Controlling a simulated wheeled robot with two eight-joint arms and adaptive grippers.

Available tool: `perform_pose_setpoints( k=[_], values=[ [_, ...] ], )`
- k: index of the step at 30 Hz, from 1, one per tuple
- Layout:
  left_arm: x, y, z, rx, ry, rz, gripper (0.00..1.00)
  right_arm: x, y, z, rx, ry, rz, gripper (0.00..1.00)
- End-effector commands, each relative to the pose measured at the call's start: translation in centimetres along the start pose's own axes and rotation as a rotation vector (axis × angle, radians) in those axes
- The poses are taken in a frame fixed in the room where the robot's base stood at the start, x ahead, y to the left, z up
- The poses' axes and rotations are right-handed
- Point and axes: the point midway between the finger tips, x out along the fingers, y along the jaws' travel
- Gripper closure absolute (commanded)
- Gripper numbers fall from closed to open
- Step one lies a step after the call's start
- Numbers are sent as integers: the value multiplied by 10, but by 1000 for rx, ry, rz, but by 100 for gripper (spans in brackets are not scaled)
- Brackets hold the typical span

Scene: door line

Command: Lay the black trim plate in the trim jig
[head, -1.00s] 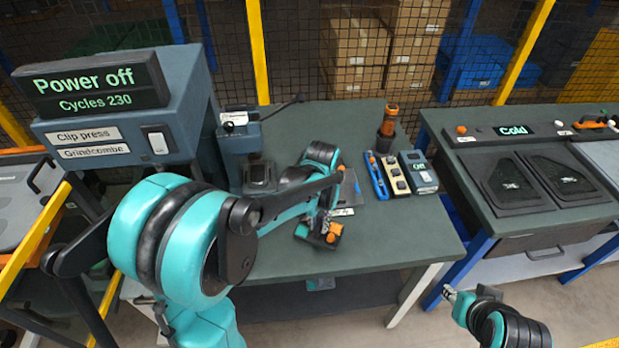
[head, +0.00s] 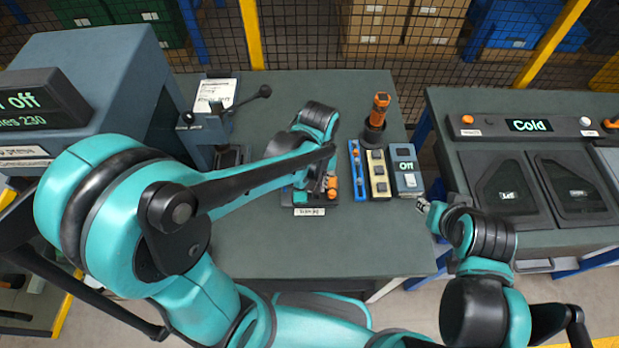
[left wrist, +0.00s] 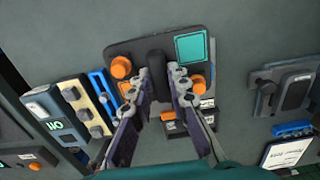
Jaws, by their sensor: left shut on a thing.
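The black trim plate (left wrist: 205,80) has orange knobs, a teal square and a dark upright grip. My left gripper (left wrist: 160,82) is shut on that grip in the left wrist view. In the head view my left gripper (head: 328,178) is over the trim jig (head: 290,200), and the arm hides much of the plate and jig. The jig's white label (head: 310,211) shows at its front edge. Part of the jig (left wrist: 190,128) shows below the plate in the wrist view. I cannot tell whether the plate touches it. My right gripper (head: 424,206) is off the bench's right side; its jaws are too small to read.
A blue strip (head: 357,170), a beige button box (head: 377,172) and a grey switch box reading Off (head: 407,178) stand right of the jig. An orange-and-black tool (head: 377,115) stands behind them. The press (head: 90,80) stands left. The front bench top is clear.

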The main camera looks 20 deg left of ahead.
Motion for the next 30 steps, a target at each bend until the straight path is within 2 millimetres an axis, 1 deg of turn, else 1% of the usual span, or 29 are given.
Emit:
perform_pose_setpoints(
  k=[1, 3, 6, 9, 14, 21, 30],
  values=[
    [11, -4, -13, -6, 0, 0, 100, 5, 0, 4, 0, 0, 0, 66],
    [20, -8, -28, -5, 0, 0, 100, 8, 0, 6, 0, 0, 0, 66],
    [30, -13, -45, -3, 0, 0, 100, 12, 0, 8, 0, 0, 0, 66],
    [36, -17, -56, -1, 0, 0, 100, 13, 0, 9, 0, 0, 0, 66],
    [43, -18, -60, 1, 0, 0, 100, 15, 0, 10, 0, 0, 0, 66],
    [77, -18, -60, 1, 0, 0, 100, 26, 0, 18, 0, 0, 0, 66],
    [78, -18, -59, 1, 0, 0, 100, 26, 0, 18, 0, 0, 0, 66]
  ],
)
